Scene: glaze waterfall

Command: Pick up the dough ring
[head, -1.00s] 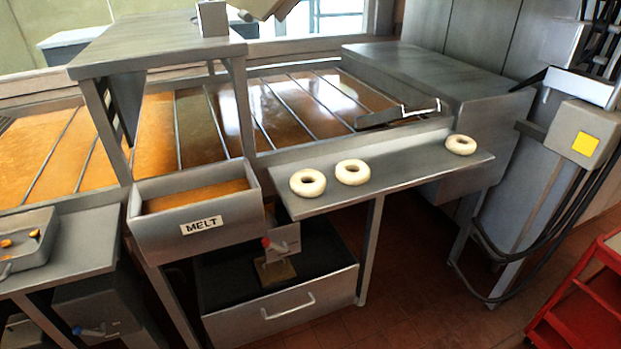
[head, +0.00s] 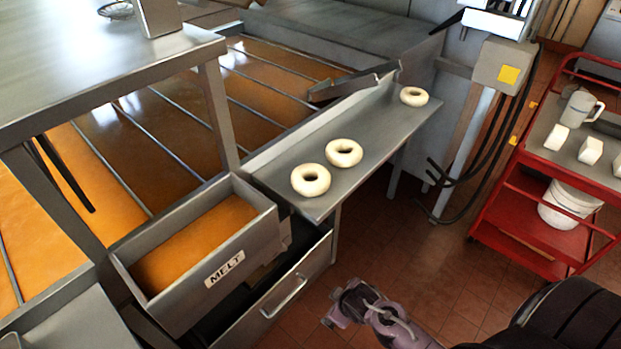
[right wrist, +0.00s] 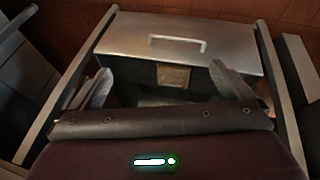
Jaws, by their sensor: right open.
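Three pale dough rings lie flat on the narrow grey metal shelf (head: 375,158) in the head view. One dough ring (head: 298,184) is at the shelf's near left end. A second dough ring (head: 330,158) lies close beside it, and a third dough ring (head: 403,98) is apart at the far right end. My right gripper (head: 343,303) is low in front of the shelf, over the floor, well away from the rings. In the right wrist view my right gripper (right wrist: 165,84) has its fingers spread with nothing between them. My left gripper is not in view.
A metal trough labelled MELT (head: 222,275) holds orange glaze left of the shelf. A drawer (head: 290,300) is below; its handle (right wrist: 178,42) shows in the right wrist view. A red cart (head: 520,215) with a jug and white blocks stands right. Floor between is clear.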

